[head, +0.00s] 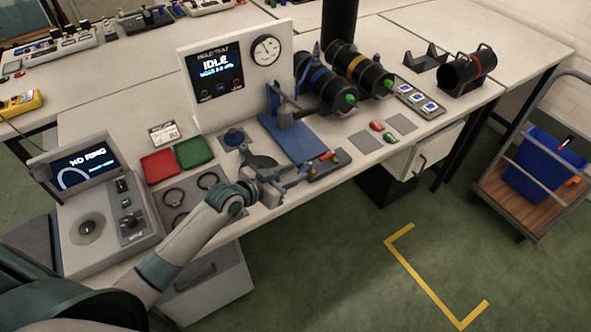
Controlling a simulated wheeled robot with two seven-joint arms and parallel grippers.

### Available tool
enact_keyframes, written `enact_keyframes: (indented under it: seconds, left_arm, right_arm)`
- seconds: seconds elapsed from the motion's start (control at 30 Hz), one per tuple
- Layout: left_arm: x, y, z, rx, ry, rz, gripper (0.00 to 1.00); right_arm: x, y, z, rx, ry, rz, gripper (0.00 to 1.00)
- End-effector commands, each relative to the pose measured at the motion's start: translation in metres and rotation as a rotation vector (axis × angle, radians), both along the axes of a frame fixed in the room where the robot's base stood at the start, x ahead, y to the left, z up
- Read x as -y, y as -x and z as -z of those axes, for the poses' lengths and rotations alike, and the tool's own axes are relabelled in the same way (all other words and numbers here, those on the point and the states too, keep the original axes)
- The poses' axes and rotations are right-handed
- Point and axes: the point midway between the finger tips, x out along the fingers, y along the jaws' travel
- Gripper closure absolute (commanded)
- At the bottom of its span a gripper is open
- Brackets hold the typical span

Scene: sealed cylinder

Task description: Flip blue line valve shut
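My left gripper (297,181) is over the front edge of the bench, at the near left end of a small dark valve block (328,166). Small red and yellow handles show on top of this block. A small bluish piece shows close to the fingertips; I cannot tell whether it is the blue line valve's lever, how it is turned, or whether the fingers touch it. The finger gap is too small to judge. Behind the block is a blue plate (296,138) with an upright clamp. My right gripper is not in view.
Black cylinders with a blue band (318,78) and a yellow band (344,60) lie behind the blue plate. A gauge panel (238,72) reads IDLE. Red (160,163) and green (195,152) trays are left. A cart (535,170) stands right; the floor between is clear.

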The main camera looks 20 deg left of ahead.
Motion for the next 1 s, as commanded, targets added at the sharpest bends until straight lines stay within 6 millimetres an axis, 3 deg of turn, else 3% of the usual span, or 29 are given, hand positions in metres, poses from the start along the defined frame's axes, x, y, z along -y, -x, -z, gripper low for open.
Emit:
enact_keyframes:
  seconds: [0.2, 0.5, 0.53, 0.67, 1.0]
  left_arm:
    - [0.0052, -0.0116, 0.0051, -0.001, -0.001, 0.000, 0.70]
    - [0.0059, -0.0127, 0.0058, 0.000, -0.001, 0.000, 0.70]
    - [0.0058, -0.0125, 0.0058, 0.000, -0.001, 0.000, 0.72]
    - [0.0058, -0.0124, 0.0059, -0.001, -0.001, 0.000, 1.00]
    - [0.0045, -0.0144, 0.0073, 0.005, -0.003, 0.023, 1.00]
  right_arm:
    - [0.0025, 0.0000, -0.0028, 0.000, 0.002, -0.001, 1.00]
    - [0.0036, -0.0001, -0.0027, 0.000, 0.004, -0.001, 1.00]
    - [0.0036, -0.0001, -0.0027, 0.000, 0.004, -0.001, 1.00]
    - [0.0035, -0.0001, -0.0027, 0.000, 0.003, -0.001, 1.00]
    - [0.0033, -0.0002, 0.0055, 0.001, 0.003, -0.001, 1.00]
